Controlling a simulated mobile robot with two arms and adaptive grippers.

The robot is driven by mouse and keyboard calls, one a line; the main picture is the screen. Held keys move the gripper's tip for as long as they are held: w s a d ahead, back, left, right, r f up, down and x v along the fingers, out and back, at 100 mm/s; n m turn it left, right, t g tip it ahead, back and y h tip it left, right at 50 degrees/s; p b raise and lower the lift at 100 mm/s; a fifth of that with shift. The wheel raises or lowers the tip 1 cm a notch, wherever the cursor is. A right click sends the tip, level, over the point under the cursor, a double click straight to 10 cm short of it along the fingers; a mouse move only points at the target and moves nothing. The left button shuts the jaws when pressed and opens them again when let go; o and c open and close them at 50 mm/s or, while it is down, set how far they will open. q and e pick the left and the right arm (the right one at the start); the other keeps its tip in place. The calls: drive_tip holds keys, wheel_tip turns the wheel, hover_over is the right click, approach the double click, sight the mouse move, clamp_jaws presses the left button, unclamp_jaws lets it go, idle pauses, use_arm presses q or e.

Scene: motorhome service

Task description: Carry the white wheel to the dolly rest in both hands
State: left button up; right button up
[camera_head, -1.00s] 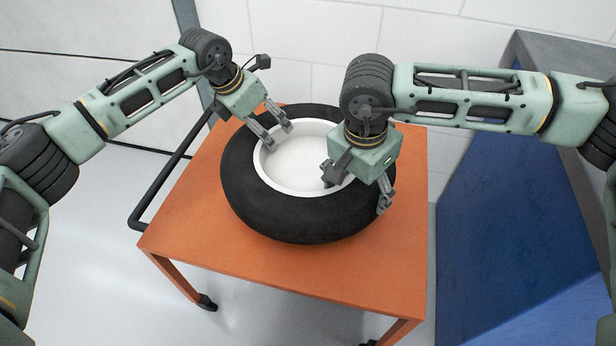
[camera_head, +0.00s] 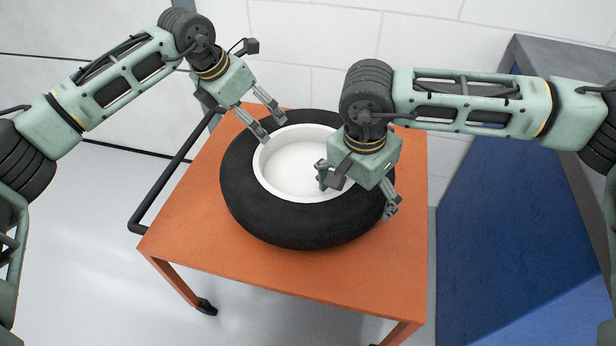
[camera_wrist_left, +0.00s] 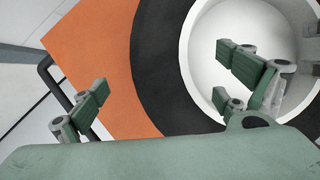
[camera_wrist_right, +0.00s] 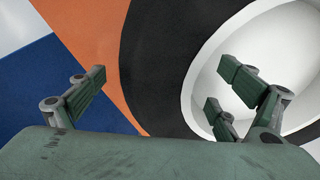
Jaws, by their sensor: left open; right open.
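The wheel, a thick black tyre (camera_head: 290,228) around a white rim (camera_head: 290,178), lies flat on the orange dolly top (camera_head: 300,275). It fills much of the left wrist view (camera_wrist_left: 165,60) and right wrist view (camera_wrist_right: 160,60). My left gripper (camera_head: 273,127) is open at the far left of the wheel, its fingers apart; one reaches over the rim opening, the other over the orange top beyond the tyre. My right gripper (camera_head: 356,196) is open at the wheel's right side, one finger over the rim opening, the other at the tyre's outer edge. Its body hides part of the rim and tyre.
The dolly's black handle (camera_head: 165,185) stands out on its left. A blue cabinet with a grey top (camera_head: 560,70) stands close on the right. A white wall (camera_head: 310,40) is right behind. The floor (camera_head: 90,270) at front left is clear.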

drive_tip(key=shift+r, duration=0.3)
use_arm(q)
drive_tip(key=v, duration=0.6)
drive_tip(key=shift+r, duration=0.3)
use_arm(e)
wheel_tip(320, 180, up, 11)
drive_tip(key=s+a, duration=0.1)
drive_tip(key=shift+r, duration=0.15)
use_arm(q)
drive_tip(key=shift+s+a, duration=0.1)
drive_tip(key=shift+a, duration=0.05)
wheel_tip(320, 180, up, 12)
drive_tip(key=p, duration=1)
use_arm(e)
wheel_tip(320, 180, up, 12)
drive_tip(key=shift+r, duration=0.2)
use_arm(q)
drive_tip(key=shift+f, duration=0.2)
